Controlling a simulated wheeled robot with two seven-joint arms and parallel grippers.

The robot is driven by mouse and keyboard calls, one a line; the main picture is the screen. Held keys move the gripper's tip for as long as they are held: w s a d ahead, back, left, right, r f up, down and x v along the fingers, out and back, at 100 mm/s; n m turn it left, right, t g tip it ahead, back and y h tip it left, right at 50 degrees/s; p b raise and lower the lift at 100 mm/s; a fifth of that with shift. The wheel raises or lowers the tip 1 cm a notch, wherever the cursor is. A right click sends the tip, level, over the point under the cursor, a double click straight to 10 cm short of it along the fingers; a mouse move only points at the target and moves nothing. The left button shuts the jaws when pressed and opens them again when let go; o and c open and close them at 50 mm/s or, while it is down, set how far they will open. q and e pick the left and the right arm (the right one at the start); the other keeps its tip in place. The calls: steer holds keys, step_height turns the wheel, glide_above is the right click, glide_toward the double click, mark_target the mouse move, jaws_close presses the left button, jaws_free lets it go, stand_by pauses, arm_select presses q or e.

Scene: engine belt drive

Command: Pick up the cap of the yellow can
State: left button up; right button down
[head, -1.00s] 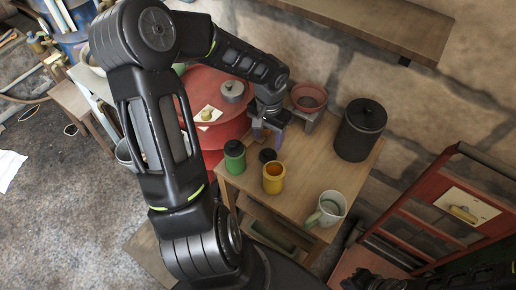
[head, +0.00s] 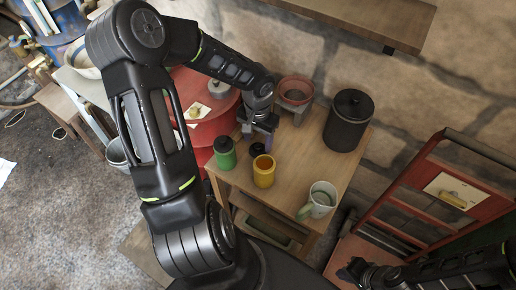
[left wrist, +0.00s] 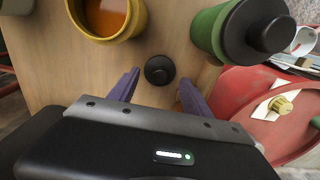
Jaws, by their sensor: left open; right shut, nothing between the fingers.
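The yellow can (head: 264,176) stands open on the small wooden table, and its open top also shows in the left wrist view (left wrist: 138,22). A small round black cap (head: 258,149) lies on the table behind it. In the left wrist view the cap (left wrist: 159,70) shows in the gap between the fingertips of my left gripper (left wrist: 158,84). The gripper (head: 258,138) is open and empty, close to the cap; I cannot tell its exact height. My right gripper (head: 354,270) is at the lower right, far from the cap, shut and empty.
A green can (head: 225,158) with a black lid stands left of the yellow can. A mug (head: 319,199) is at the table's front right, a dark lidded pot (head: 348,122) at its back right. A red drum (head: 205,125) stands left of the table (head: 295,165).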

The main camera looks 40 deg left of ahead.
mark_target(258, 146)
arm_select(q)
step_height(258, 146, down, 4)
steer(key=shift+w+r, duration=0.1)
steer(key=shift+c, duration=0.3)
stand_by(0.3)
steer(key=c, duration=0.9)
